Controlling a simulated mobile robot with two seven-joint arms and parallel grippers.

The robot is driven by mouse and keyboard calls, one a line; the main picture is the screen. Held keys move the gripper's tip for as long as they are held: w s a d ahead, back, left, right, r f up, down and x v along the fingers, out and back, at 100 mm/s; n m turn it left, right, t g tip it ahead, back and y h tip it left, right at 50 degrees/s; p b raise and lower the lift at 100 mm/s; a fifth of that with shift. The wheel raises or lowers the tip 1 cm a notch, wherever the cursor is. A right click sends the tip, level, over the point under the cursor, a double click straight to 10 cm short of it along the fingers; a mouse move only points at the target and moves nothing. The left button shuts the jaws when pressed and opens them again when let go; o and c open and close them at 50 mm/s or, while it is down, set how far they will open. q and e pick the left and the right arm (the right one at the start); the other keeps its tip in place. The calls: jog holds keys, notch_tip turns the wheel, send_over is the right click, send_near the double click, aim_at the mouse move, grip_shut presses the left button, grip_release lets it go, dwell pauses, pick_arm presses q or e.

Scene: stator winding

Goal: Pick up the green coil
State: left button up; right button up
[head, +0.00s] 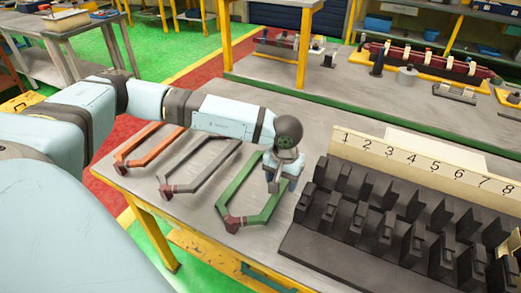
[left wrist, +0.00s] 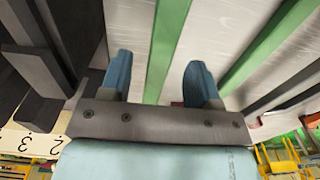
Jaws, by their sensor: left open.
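The green coil (head: 231,187), a long six-sided loop with a dark reddish end, lies flat on the grey table. My left gripper (head: 281,184) is over its right side, pointing down. In the left wrist view, the blue fingers of my left gripper (left wrist: 156,66) are apart, with one green bar of the coil (left wrist: 168,35) running between them. The coil's other bar is to the right, outside the fingers. I cannot tell how far the fingertips are above the table. My right gripper is in neither view.
A grey coil (head: 197,187) and an orange coil (head: 146,158) lie left of the green one. A dark slotted rack (head: 335,250) with a numbered board (head: 420,172) stands close on the right. The table's front edge is near the coils' ends.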

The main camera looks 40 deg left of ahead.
aim_at(282, 185)
pick_arm(q)
jog(key=f, duration=0.3)
jog(key=shift+w+a+f, duration=0.1)
jog(key=shift+w+f, duration=0.1)
jog(key=shift+f, duration=0.05)
grip_shut()
jog(key=shift+r, duration=0.15)
